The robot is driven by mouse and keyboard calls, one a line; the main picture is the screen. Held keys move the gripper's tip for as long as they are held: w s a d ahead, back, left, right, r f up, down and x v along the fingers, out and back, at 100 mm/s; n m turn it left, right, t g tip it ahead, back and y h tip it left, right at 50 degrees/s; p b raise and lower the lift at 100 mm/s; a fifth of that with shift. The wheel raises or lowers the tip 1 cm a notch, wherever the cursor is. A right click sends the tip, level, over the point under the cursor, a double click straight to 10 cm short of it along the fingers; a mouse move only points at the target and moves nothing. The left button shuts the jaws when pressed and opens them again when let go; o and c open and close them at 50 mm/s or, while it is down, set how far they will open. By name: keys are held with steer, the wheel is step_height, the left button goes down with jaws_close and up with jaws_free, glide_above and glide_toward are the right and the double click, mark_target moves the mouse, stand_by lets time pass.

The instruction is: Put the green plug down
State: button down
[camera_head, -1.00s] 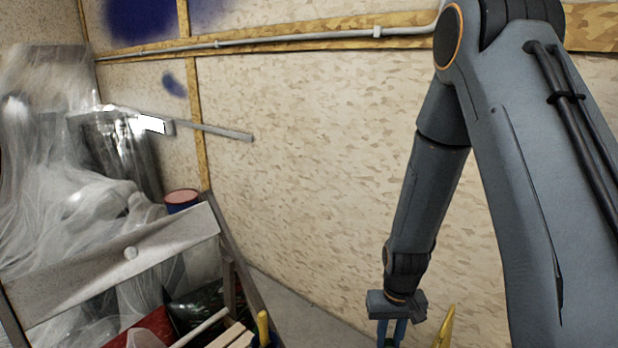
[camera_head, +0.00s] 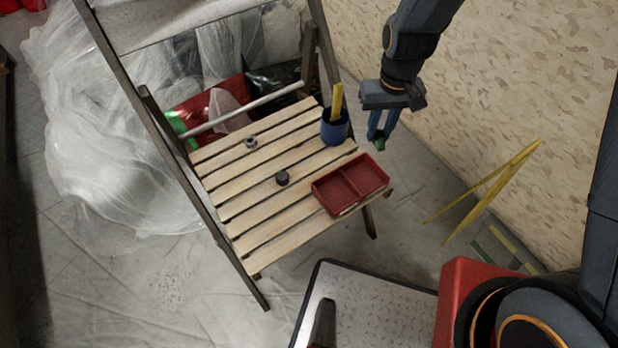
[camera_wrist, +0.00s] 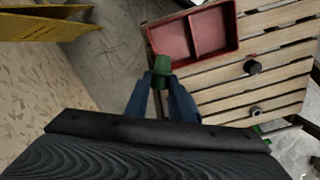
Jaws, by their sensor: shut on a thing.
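My gripper (camera_head: 379,137) is shut on the green plug (camera_head: 381,145), which hangs at the fingertips to the right of the slatted wooden chair seat (camera_head: 262,205). In the wrist view the green plug (camera_wrist: 162,64) sits between the blue fingers of my gripper (camera_wrist: 162,80), close to the near corner of the red two-part tray (camera_wrist: 236,20). The same tray (camera_head: 320,196) stands on the right front corner of the seat, and both its compartments look empty.
A blue cup (camera_head: 334,128) with a yellow item stands at the seat's back right. A dark knob (camera_head: 282,178) and a grey nut-like piece (camera_head: 250,142) lie on the slats. A yellow folded stand (camera_head: 490,192) is on the floor at right. The left front slats are clear.

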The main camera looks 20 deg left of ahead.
mark_target(304, 174)
steer(key=s+a+f+n+b, duration=0.1)
steer(key=s+a+n+b, duration=0.1)
steer(key=a, duration=0.6)
steer(key=s+a+f+n+b, duration=0.1)
steer(key=s+a+n+b, duration=0.1)
steer(key=s+a+b, duration=0.2)
steer(key=s+a, duration=0.2)
steer(key=a, duration=0.2)
steer(key=shift+s+a+f+n, duration=0.15)
steer(key=shift+a+f+n, duration=0.25)
steer(key=shift+f, duration=4.85)
steer(key=shift+f, duration=0.2)
steer(key=c, duration=1.5)
jaws_free()
steer(key=shift+c, duration=0.2)
steer(key=shift+b, duration=0.65)
